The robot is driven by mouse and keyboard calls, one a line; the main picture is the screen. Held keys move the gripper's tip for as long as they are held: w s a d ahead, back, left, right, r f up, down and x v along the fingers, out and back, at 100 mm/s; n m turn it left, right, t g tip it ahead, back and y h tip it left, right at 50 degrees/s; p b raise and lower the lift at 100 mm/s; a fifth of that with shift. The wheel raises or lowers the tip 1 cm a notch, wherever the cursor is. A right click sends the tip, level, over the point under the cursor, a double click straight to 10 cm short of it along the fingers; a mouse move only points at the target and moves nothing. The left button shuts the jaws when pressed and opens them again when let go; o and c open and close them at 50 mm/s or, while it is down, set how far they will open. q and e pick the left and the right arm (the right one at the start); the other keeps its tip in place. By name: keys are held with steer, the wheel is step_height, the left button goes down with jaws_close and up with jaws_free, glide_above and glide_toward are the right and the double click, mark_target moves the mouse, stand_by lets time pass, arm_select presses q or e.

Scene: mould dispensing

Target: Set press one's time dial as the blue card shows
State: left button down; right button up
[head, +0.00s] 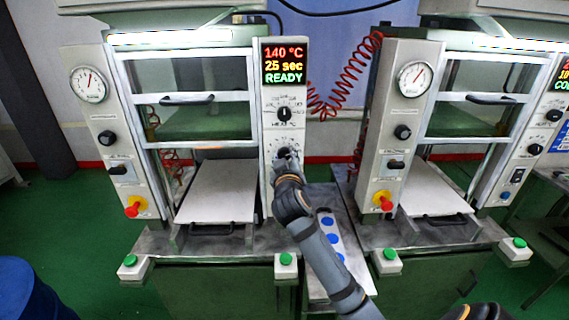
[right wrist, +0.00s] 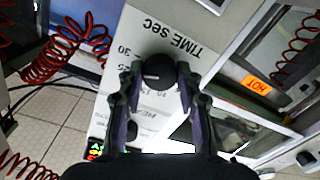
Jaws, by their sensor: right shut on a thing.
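Press one (head: 215,120) is the left press; its display (head: 284,64) reads 140 °C, 25 sec, READY. Its time dial (right wrist: 158,72) is a black round knob under the label TIME sec in the right wrist view. My right gripper (right wrist: 159,75) has one finger on each side of this dial and is shut on it. In the head view the right gripper (head: 286,160) covers most of the dial. The pointer's exact setting is hard to make out. A blue panel (head: 562,137) shows at the right edge; its writing is unreadable.
The upper dial (head: 284,114) sits just above my right gripper. A second press (head: 400,150) stands to the right, with coiled red hoses (head: 340,85) between. A tray with blue discs (head: 327,222) lies beside my right forearm. A HOT label (right wrist: 258,84) marks the press.

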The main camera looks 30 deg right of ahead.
steer(key=shift+f+m+b, duration=0.2)
steer(key=shift+m+b, duration=0.75)
steer(key=shift+m, duration=0.65)
steer(key=o, duration=1.1)
steer(key=shift+r, duration=0.1)
steer(key=shift+o, duration=0.2)
steer(key=v, duration=0.7)
steer(key=shift+s, duration=0.25)
